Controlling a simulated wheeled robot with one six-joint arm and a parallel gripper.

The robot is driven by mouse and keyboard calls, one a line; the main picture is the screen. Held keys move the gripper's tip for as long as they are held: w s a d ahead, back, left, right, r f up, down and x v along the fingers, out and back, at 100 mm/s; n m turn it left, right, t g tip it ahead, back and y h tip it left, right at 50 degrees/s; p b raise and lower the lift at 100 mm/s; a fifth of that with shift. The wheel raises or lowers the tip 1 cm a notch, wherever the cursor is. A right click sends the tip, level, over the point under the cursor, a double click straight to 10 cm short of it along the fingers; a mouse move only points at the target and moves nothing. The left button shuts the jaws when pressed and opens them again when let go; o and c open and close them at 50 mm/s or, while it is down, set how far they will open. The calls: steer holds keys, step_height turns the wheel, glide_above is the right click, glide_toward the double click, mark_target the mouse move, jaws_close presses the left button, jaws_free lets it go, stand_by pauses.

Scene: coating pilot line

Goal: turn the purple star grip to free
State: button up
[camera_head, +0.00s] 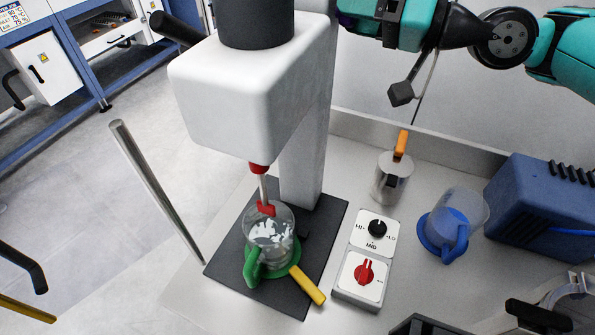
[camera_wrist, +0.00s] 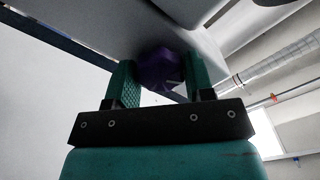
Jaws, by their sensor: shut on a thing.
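The purple star grip (camera_wrist: 160,68) sits between the two teal fingers of my gripper (camera_wrist: 160,77) in the wrist view. The gripper is shut on it, with a finger on each side. A small pale mark shows on the grip's right part. In the head view only a sliver of purple (camera_head: 345,19) shows beside the white mixer column (camera_head: 311,140), where my gripper (camera_head: 352,14) reaches in from the right at the top edge. The column and frame edge hide most of the grip there. I cannot read the grip's marked positions.
Below the white mixer head (camera_head: 235,95), a red-tipped shaft reaches into a clear jug (camera_head: 268,222) on a dark base plate (camera_head: 235,272). A control box (camera_head: 361,296), a steel pot (camera_head: 389,184), a blue-based jug (camera_head: 459,222) and a blue unit (camera_head: 542,207) stand to the right.

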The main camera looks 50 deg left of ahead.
steer(key=shift+f+n+b, duration=0.15)
steer(key=shift+n+b, duration=2.75)
steer(key=shift+n, duration=0.2)
steer(key=n+b, duration=0.3)
steer(key=n, duration=0.7)
steer(key=shift+f+b, duration=0.15)
steer(key=shift+b, duration=0.25)
steer(key=o, duration=1.1)
steer(key=shift+a, duration=0.1)
steer(key=shift+r+b+v, duration=0.15)
steer(key=shift+b+v, duration=0.6)
steer(key=shift+v, duration=0.8)
steer(key=shift+r+b+v, duration=0.15)
steer(key=shift+b+v, duration=0.6)
steer(key=shift+v, duration=0.75)
steer(key=shift+s, duration=0.1)
